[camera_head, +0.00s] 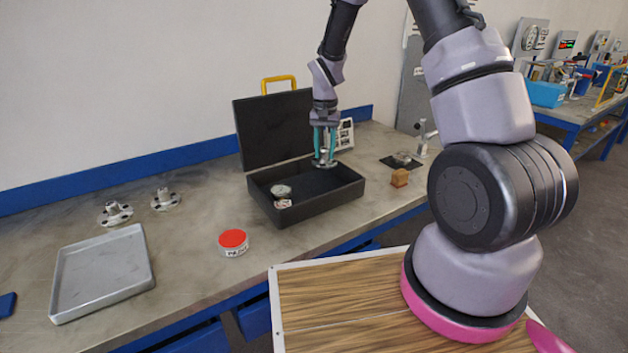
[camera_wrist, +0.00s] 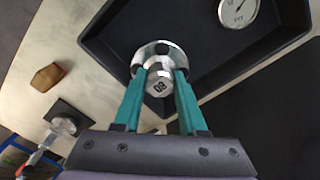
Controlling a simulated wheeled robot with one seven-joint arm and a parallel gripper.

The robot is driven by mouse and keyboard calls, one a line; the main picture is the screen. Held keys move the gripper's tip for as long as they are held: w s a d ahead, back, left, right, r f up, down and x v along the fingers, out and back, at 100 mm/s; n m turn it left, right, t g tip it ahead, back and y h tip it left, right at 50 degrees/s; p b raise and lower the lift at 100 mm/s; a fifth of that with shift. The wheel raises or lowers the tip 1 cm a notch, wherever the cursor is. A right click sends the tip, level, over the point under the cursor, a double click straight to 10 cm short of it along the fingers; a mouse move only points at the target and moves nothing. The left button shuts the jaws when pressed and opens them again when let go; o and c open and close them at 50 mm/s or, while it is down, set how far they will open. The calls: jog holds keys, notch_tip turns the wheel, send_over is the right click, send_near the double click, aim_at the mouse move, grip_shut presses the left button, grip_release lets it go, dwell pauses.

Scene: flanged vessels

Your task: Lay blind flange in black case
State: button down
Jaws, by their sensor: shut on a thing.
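The black case (camera_head: 290,212) lies open on the bench in the head view, its lid raised at the back. My gripper (camera_head: 324,152) points down over the right part of the case. Its teal fingers are shut on the blind flange (camera_head: 325,163), a shiny metal disc with a raised hub. In the wrist view, my gripper (camera_wrist: 160,76) grips the hub, which bears dark digits, and the flange (camera_wrist: 147,53) shows over the case (camera_wrist: 105,40). I cannot tell whether the flange touches the case floor.
A round gauge (camera_head: 281,190) lies in the left part of the case. A wooden block (camera_head: 399,178) and a black mat (camera_head: 389,164) are to the right. A red-lidded tin (camera_head: 233,241), a grey tray (camera_head: 100,271) and two metal flanged pieces (camera_head: 115,214) are to the left.

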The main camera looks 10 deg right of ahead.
jog(key=shift+f, duration=3.95)
jog(key=shift+f, duration=0.15)
jog(key=shift+c, duration=2.3)
grip_release()
